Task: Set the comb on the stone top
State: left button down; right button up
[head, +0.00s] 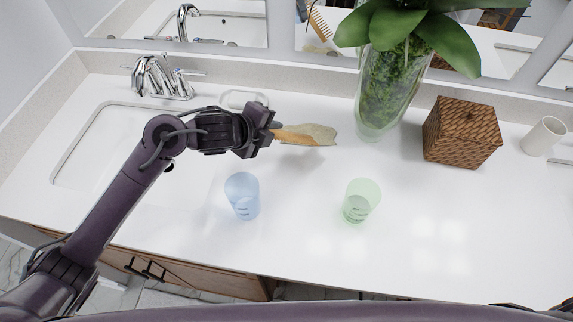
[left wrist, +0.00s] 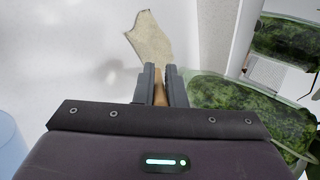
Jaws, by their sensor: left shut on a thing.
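My left gripper (head: 270,133) is shut on the wooden comb (head: 297,138), which points to the right in the head view. The comb is held above the white stone top (head: 300,210), with a soft shadow on the surface below it. In the left wrist view the brown comb (left wrist: 160,92) shows end-on between the fingertips (left wrist: 160,75), and most of it is hidden by them. My right gripper is not in view.
A flat beige piece with an uneven outline (head: 322,131) shows just beyond the comb. A glass vase with a plant (head: 385,105) and a woven box (head: 462,132) stand right. A blue cup (head: 242,195) and green cup (head: 361,200) stand nearer. The sink (head: 75,150) is left.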

pick_arm(q)
jog(key=c, duration=1.6)
grip_release()
jog(key=shift+c, duration=0.2)
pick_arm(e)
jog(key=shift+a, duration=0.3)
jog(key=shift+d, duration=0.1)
pick_arm(q)
jog(key=shift+s+a+r+p, duration=0.15)
jog(key=shift+r+p, duration=0.15)
jog(key=shift+p, duration=0.05)
jog(key=p+v, duration=0.4)
jog(key=v, duration=0.3)
jog(key=shift+s+p, duration=0.2)
jog(key=shift+p, duration=0.2)
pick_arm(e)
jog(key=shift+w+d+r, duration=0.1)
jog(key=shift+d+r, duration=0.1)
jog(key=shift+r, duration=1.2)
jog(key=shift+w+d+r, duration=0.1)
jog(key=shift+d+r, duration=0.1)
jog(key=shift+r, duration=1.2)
pick_arm(q)
jog(key=shift+a, duration=0.15)
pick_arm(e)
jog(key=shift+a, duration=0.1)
